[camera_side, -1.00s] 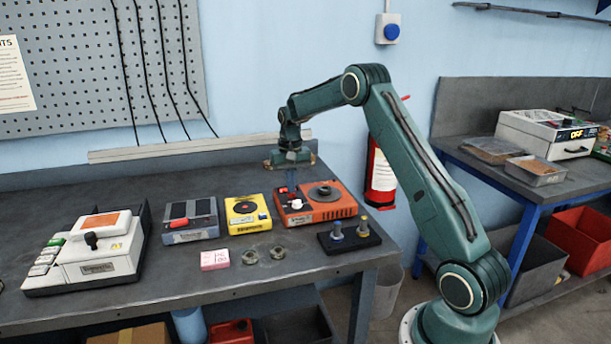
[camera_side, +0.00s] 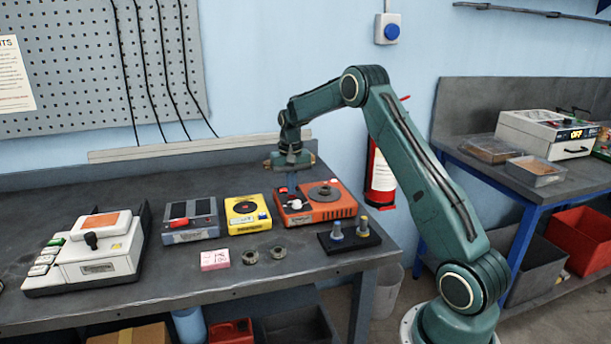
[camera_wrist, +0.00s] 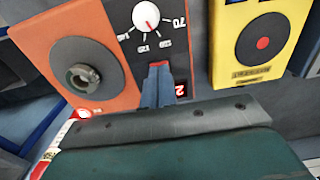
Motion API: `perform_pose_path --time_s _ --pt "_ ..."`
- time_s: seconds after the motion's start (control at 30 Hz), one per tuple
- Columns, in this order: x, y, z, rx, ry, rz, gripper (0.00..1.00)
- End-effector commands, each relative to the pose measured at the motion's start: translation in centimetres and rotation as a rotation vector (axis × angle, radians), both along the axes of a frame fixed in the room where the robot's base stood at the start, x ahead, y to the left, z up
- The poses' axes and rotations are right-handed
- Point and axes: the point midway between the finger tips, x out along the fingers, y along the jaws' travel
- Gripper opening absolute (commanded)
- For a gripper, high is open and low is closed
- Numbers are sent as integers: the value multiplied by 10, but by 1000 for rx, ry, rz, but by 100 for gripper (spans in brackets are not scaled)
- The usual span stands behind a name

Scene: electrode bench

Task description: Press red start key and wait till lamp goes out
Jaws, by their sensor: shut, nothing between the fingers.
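The orange unit (camera_side: 325,211) stands at the right part of the bench, with a grey disc (camera_side: 325,193) and a white knob (camera_side: 296,204) on top. In the wrist view, the orange unit (camera_wrist: 112,106) shows its black panel, the white knob (camera_wrist: 146,15) and part of a red-lit display (camera_wrist: 181,88) with a digit like 2. My gripper (camera_wrist: 159,72) is shut and empty, pointing down at the panel; it also shows in the side view (camera_side: 291,186). A red key (camera_wrist: 158,63) shows right at the fingertips. Contact and key travel cannot be told.
A yellow unit (camera_side: 248,214) and a grey unit (camera_side: 191,221) stand left of the orange one. A black stand with two knobbed pegs (camera_side: 349,238), two metal nuts (camera_side: 264,254) and a pink note pad (camera_side: 215,260) lie in front. A white machine (camera_side: 98,255) is far left.

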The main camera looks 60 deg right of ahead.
Motion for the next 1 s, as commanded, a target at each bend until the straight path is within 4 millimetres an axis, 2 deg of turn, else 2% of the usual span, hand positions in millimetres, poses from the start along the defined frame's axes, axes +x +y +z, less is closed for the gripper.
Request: perform_pose_path --time_s 1.0 --pt "0 0 54 -1 -1 0 0"
